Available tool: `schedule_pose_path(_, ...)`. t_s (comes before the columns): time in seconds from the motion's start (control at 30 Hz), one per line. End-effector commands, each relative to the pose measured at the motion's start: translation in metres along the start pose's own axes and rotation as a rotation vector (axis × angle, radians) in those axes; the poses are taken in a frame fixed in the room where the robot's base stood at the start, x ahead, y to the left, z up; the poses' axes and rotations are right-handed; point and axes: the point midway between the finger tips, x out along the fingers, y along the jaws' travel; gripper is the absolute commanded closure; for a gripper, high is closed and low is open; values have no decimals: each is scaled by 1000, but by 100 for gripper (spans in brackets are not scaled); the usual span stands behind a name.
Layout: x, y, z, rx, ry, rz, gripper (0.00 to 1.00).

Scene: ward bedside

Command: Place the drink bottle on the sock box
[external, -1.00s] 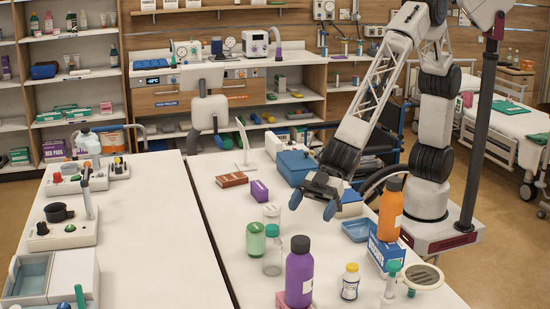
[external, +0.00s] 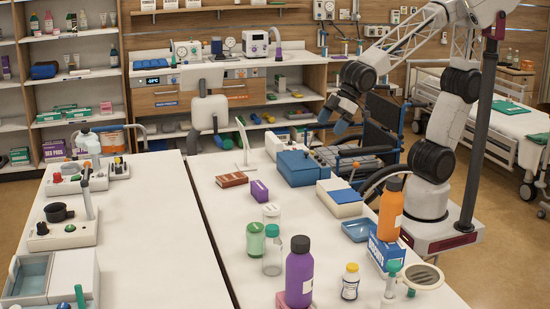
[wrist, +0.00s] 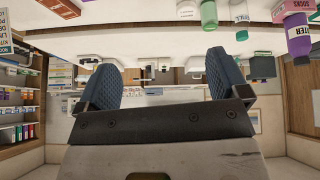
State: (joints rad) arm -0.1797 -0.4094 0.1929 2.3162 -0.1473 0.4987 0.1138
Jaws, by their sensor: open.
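A purple bottle (external: 299,275) with a dark cap, seemingly the drink bottle, stands upright at the near end of the right table. It appears to rest on a pink box (external: 283,301). In the wrist view, which is upside down, the purple bottle (wrist: 298,35) meets the pink box (wrist: 291,8), which is marked SOCKS. My gripper (external: 341,113) is open and empty, raised beyond the far part of the table, well away from the bottle. Its two spread blue fingers (wrist: 160,75) show in the wrist view with nothing between them.
An orange bottle (external: 391,208) stands at a blue box (external: 384,254) on the right edge. A blue case (external: 297,168) lies farther back.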

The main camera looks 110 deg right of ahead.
Motion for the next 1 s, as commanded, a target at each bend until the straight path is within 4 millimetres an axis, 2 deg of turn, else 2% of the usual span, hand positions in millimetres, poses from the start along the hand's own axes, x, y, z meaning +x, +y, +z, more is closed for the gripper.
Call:
schedule_pose_path(0.03,-12,10,16,22,-25,9,7)
schedule_pose_path(0.2,-44,33,76,84,-133,24,7)
schedule_pose_path(0.4,-75,46,139,148,-244,22,7)
schedule_pose_path(0.5,-85,48,161,169,-283,18,7)
schedule_pose_path(0.7,-94,48,182,188,-320,10,7)
schedule_pose_path(1.0,-94,48,183,189,-322,10,7)
